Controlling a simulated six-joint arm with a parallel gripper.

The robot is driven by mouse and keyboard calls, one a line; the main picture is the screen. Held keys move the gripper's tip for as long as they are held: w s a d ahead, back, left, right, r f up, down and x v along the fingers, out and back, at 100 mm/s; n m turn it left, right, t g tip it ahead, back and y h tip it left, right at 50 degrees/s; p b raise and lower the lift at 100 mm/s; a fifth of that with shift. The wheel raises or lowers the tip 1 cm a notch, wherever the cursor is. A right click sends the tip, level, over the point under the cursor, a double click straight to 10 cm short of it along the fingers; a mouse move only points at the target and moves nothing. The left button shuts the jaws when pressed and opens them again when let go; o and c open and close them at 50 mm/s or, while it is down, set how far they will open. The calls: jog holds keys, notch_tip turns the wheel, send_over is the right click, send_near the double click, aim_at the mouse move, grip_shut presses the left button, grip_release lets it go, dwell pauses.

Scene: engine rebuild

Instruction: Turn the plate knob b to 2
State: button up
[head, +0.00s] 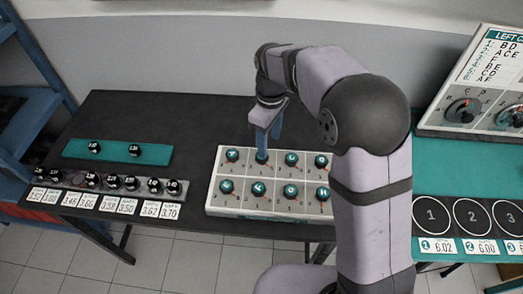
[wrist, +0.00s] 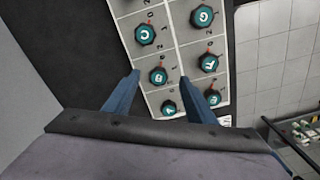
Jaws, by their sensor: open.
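A light grey plate (head: 243,206) carries two rows of dark teal lettered knobs with red marks and small numbers. Knob b (wrist: 158,76) is in the wrist view, with a red mark at its upper edge; I cannot tell which number it points to. In the head view, my gripper (head: 262,156) points down at the second knob of the far row and mostly hides it. In the wrist view, my gripper (wrist: 160,77) is open, one finger each side of knob b. Whether the fingers touch it I cannot tell.
Knob c (wrist: 145,35) and knob f (wrist: 208,63) are close neighbours. A rack of black knobs (head: 113,182) and a teal mat (head: 115,152) lie to the left. A teal table (head: 450,180) with numbered circles and a dial panel (head: 480,80) stand right.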

jog(key=shift+w+a+n, duration=0.25)
jog(key=shift+a+n, duration=0.05)
jog(key=shift+a, duration=0.3)
jog(key=shift+w+a+n, duration=0.2)
jog(key=shift+a+n, duration=0.1)
jog(key=shift+a, duration=0.25)
jog(key=shift+f, duration=0.1)
jog(key=shift+f+p, duration=1.2)
jog(key=shift+f, duration=2.3)
jog(key=c, duration=1)
